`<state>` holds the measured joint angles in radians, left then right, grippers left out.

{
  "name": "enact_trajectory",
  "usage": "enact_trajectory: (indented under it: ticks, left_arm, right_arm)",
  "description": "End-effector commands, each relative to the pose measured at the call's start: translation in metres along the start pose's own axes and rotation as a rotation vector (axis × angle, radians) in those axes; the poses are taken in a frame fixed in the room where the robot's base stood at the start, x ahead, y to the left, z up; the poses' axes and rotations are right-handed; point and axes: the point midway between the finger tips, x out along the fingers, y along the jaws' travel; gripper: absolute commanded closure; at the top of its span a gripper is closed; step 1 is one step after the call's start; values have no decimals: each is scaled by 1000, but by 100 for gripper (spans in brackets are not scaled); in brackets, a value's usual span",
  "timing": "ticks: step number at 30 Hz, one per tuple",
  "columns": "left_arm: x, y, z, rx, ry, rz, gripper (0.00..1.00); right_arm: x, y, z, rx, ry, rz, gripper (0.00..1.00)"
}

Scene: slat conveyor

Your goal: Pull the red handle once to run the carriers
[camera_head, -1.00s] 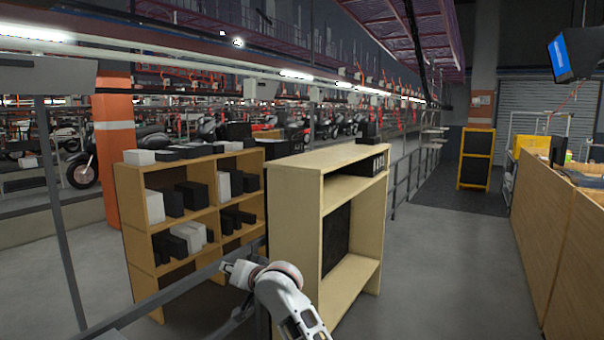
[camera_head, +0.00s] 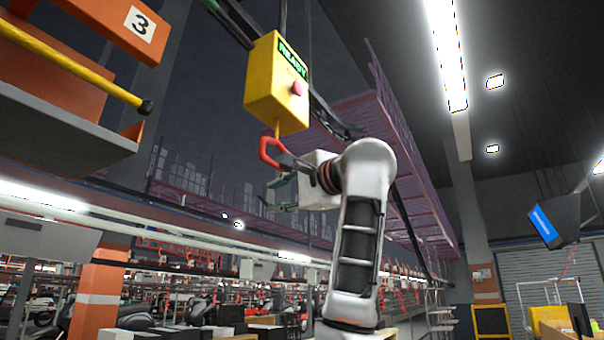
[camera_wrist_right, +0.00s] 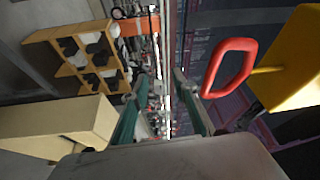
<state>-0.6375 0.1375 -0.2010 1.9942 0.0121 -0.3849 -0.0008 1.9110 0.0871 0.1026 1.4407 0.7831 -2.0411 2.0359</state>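The red handle (camera_head: 265,150) is a loop hanging on a short yellow stem under a yellow box (camera_head: 262,82) with a green READY label and a red button. My right gripper (camera_head: 277,194) is raised, just below and beside the handle. In the right wrist view the gripper (camera_wrist_right: 158,105) is open, with nothing between its teal-padded fingers. There the handle (camera_wrist_right: 248,65) lies outside the fingers, to the right of the right one. Whether a finger touches it I cannot tell. My left gripper is out of view.
An orange carrier marked 3 (camera_head: 115,28), with a yellow bar (camera_head: 70,65) and a grey tray (camera_head: 60,125), hangs at upper left. Shelves (camera_wrist_right: 82,60) and a wooden cabinet (camera_wrist_right: 70,125) show in the wrist view. A monitor (camera_head: 553,222) hangs at right.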

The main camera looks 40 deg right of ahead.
Motion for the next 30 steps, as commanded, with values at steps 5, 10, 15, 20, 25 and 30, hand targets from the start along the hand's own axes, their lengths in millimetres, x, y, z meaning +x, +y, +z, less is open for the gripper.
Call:
enact_trajectory:
  ticks: [5,10,15,20,25,30]
  left_arm:
    - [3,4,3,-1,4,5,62]
    - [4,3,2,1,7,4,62]
    - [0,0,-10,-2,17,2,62]
    - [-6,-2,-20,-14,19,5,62]
    - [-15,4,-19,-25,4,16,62]
    - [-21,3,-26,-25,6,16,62]
  right_arm:
    - [-56,-50,-8,79,-2,-53,72]
    - [-78,-69,-11,110,-3,-71,72]
    - [-65,-75,-12,114,-2,-73,72]
    - [-35,-80,-13,113,-1,-74,72]
    - [-5,-81,-11,114,-3,-74,72]
    - [13,-80,-11,113,-4,-75,72]
